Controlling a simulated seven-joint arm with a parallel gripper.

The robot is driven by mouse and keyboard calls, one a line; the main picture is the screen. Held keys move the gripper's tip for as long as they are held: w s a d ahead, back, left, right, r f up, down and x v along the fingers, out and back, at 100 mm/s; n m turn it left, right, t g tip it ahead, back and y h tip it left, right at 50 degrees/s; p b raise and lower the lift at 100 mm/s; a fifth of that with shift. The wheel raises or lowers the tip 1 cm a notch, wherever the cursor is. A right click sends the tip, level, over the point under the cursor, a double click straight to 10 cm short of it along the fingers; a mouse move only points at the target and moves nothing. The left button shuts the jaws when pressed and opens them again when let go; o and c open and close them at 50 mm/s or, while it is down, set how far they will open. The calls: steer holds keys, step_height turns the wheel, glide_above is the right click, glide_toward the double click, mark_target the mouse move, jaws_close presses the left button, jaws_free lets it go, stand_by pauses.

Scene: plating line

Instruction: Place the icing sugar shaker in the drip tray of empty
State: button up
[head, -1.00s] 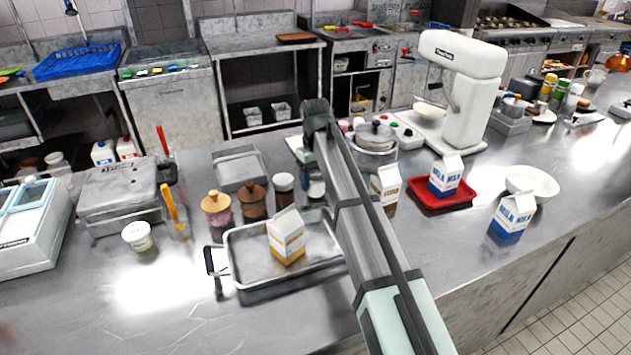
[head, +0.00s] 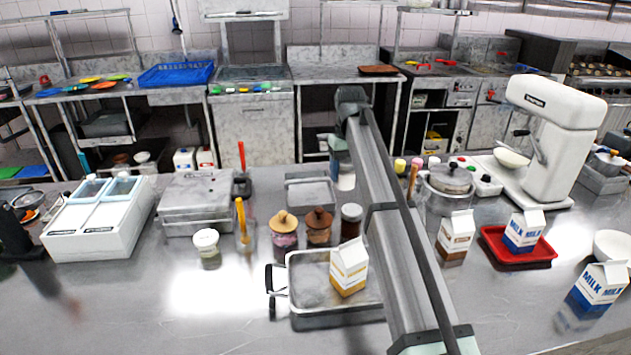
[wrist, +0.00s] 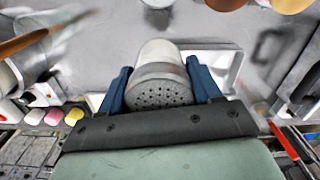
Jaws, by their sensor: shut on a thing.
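My gripper (wrist: 160,88) is shut on the icing sugar shaker (wrist: 160,72), a pale grey cylinder with a perforated lid. One blue finger is on each side of it. In the head view the shaker (head: 345,178) shows beneath my wrist, partly covered by my arm, just right of a small shallow grey tray (head: 312,194). That tray looks empty. No label shows which tray is the drip tray. A larger metal tray (head: 305,318) in front holds a yellow-and-white carton (head: 349,268). A red tray (head: 505,262) at right holds a blue milk carton (head: 523,232).
Two wooden-lidded jars (head: 284,238) and (head: 319,232) and a dark jar (head: 351,224) stand in front of the small tray. A lidded pot (head: 450,190) and a brown carton (head: 456,236) stand right of my arm. The counter at front left is clear.

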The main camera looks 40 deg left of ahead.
steer(key=s+a, duration=0.2)
steer(key=a, duration=0.9)
steer(key=shift+s+d+f, duration=0.1)
steer(key=shift+f, duration=4.8)
steer(key=o, duration=0.7)
steer(key=shift+f, duration=0.15)
steer(key=o, duration=0.5)
step_height(320, 180, up, 12)
steer(key=shift+r, duration=0.15)
